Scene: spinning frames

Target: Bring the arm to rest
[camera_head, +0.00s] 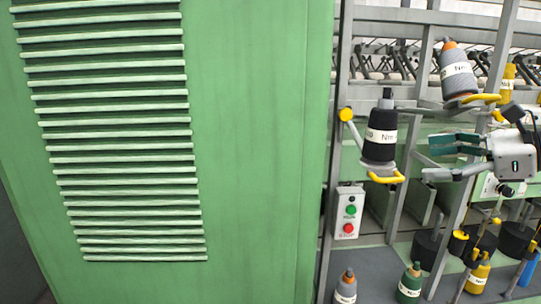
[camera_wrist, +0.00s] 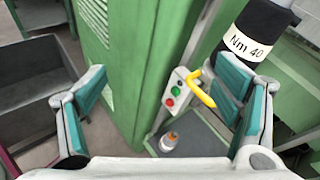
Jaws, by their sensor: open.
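My gripper (camera_head: 432,160) is at the right of the head view, its fingers pointing left toward the spinning frame's bobbins. The fingers stand apart with teal pads, and nothing is between them. In the wrist view my gripper (camera_wrist: 163,72) also shows spread and empty. A black bobbin (camera_head: 381,147) with a white label stands on a yellow-ended holder, left of my gripper. In the wrist view the black bobbin (camera_wrist: 236,58), labelled "Nm 40", is partly behind the right finger; I cannot tell whether they touch.
A green louvred cabinet (camera_head: 255,150) fills the left. A switch box (camera_head: 348,212) with green and red buttons is below. A grey bin (camera_wrist: 35,85) is at left.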

